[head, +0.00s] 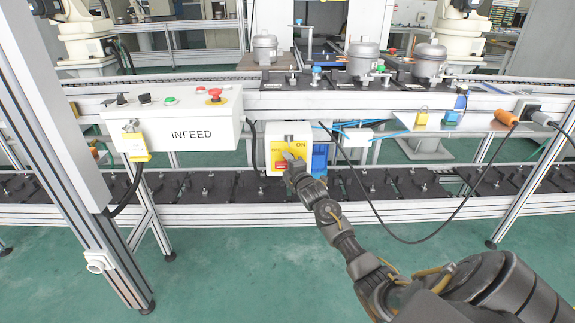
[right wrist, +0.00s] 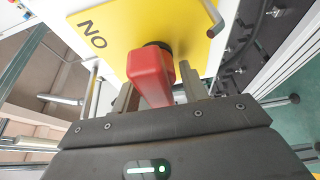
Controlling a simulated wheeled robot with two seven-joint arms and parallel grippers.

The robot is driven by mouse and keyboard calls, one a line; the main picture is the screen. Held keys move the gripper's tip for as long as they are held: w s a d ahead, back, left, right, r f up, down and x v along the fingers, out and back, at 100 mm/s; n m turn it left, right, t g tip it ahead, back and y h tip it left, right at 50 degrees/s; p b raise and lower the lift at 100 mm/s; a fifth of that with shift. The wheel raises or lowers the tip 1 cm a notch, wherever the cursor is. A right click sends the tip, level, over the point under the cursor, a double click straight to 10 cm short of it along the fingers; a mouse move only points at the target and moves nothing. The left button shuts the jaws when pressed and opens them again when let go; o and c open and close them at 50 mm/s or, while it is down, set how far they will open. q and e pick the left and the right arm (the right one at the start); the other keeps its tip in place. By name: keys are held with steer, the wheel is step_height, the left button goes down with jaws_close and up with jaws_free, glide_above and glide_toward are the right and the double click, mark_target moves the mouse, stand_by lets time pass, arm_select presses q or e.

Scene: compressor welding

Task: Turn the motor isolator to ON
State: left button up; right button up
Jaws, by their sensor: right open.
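The motor isolator (head: 270,132) is a pale box with a yellow plate marked OFF on the left and ON on the right, under the conveyor in the head view. Its yellow plate (right wrist: 110,30) fills the top of the right wrist view, with ON upside down. The red handle (right wrist: 150,75) sticks out from a dark hub on the plate. My right gripper (head: 289,157) is at the plate and largely covers the handle in the head view. Its two fingers are open, one on each side of the handle, with gaps visible. My left gripper is not in view.
A white INFEED box (head: 215,115) with buttons and a yellow tag (head: 136,146) stands left of the isolator. A blue part (head: 320,158) sits close on its right. A black cable (head: 375,205) hangs right of my arm. The green floor in front is clear.

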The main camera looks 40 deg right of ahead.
steer(key=c, duration=0.7)
